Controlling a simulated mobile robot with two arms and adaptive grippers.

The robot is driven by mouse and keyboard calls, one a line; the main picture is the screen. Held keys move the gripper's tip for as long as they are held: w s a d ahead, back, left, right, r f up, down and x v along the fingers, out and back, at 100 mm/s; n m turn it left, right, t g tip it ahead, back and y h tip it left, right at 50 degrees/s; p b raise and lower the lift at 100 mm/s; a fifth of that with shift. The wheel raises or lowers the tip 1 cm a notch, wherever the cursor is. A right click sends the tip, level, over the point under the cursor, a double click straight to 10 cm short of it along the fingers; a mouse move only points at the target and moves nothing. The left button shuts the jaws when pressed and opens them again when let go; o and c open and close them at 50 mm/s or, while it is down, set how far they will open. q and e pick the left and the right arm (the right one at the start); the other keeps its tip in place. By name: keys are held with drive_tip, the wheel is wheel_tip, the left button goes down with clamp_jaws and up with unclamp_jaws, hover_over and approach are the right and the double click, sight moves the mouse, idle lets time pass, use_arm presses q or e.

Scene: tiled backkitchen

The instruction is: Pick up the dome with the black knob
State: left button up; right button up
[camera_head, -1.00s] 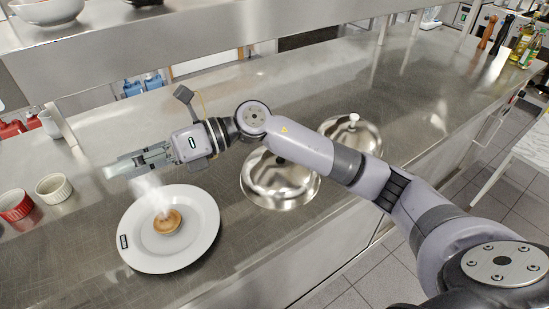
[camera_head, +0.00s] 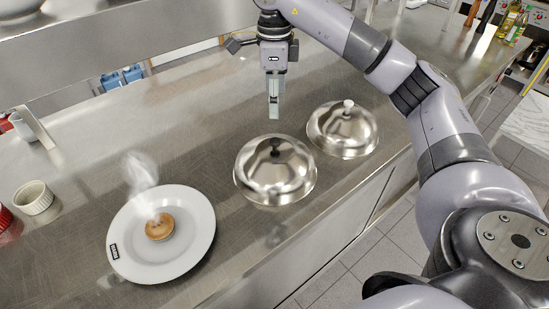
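The dome with the black knob (camera_head: 275,178) is a shiny metal cover resting on the steel counter in the middle of the view. Its dark knob stands at the top and is uncovered. A similar dome with a white knob (camera_head: 342,131) rests to its right and farther back. My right gripper (camera_head: 274,113) points down, just behind the black knob in the picture and apart from it. Its fingers show nearly edge-on, so their opening cannot be told. Nothing visible hangs from it. My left gripper is out of view.
A white plate (camera_head: 190,255) with a small steaming pastry (camera_head: 159,227) lies left of the domes. A white ramekin (camera_head: 34,198) and a red one (camera_head: 4,219) stand at the far left. A raised steel shelf (camera_head: 130,38) runs along the back left. Bottles stand at the far right.

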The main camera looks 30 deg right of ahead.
sight(275, 140)
wheel_tip(275, 140, down, 8)
drive_tip(key=shift+r+p, duration=0.1)
drive_tip(key=shift+p, duration=0.85)
drive_tip(key=f, duration=0.1)
drive_tip(key=f+p, duration=0.2)
drive_tip(key=f, duration=0.1)
drive_tip(key=shift+s+a+f, duration=0.1)
drive_tip(key=shift+s, duration=0.25)
drive_tip(key=shift+f, duration=0.6)
drive_tip(key=shift+c, duration=0.5)
clamp_jaws()
